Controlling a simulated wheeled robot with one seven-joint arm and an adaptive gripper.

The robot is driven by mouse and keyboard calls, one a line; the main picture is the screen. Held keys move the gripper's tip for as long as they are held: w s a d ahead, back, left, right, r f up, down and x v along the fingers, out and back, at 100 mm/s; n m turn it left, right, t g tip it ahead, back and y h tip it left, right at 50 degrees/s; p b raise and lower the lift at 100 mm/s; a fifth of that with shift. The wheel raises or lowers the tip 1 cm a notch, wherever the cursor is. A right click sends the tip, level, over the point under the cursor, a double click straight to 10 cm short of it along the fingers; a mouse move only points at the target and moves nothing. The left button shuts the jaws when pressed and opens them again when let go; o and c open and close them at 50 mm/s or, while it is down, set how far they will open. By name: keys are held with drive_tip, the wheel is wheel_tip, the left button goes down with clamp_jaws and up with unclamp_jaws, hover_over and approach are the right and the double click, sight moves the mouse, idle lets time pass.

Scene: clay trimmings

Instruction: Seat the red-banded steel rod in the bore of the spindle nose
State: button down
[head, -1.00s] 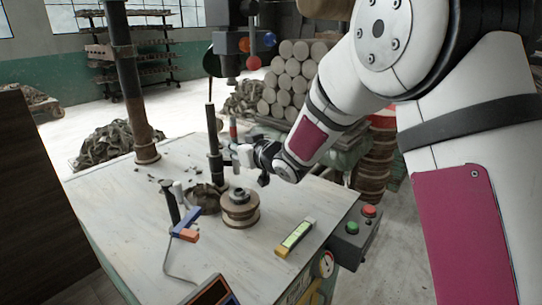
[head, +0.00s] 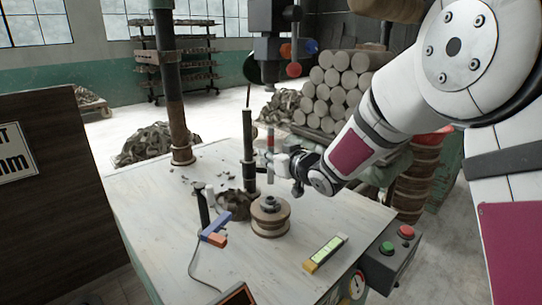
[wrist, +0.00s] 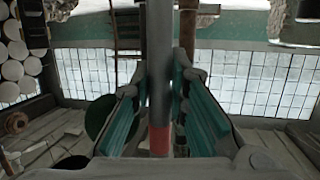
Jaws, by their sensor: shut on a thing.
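The red-banded steel rod (head: 270,176) is upright in my gripper (head: 272,161), its red band near the top in the head view. In the wrist view the grey rod (wrist: 160,60) runs between the teal finger pads of my gripper (wrist: 158,110), with the red band low in the picture. My gripper is shut on the rod. A round, brownish flanged piece with a grey steel collar on top, which looks like the spindle nose (head: 269,203), stands on the table below the rod. The rod appears above and apart from it. The bore itself is too small to make out.
A dark upright post (head: 248,150) stands just left of my gripper. A blue-and-orange clamp-like tool (head: 215,229), a pile of trimmings (head: 234,205) and a yellow-green level (head: 325,251) lie on the pale table (head: 160,222). A button box (head: 393,252) is at the right edge.

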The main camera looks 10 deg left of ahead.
sight(270, 183)
drive_tip(key=shift+f+b, duration=1.35)
drive_tip(key=shift+f, duration=0.6)
drive_tip(key=shift+f+b, duration=2.2)
drive_tip(key=shift+b, duration=0.2)
idle(0.6)
drive_tip(key=c, duration=1.5)
unclamp_jaws()
drive_tip(key=v, duration=1.2)
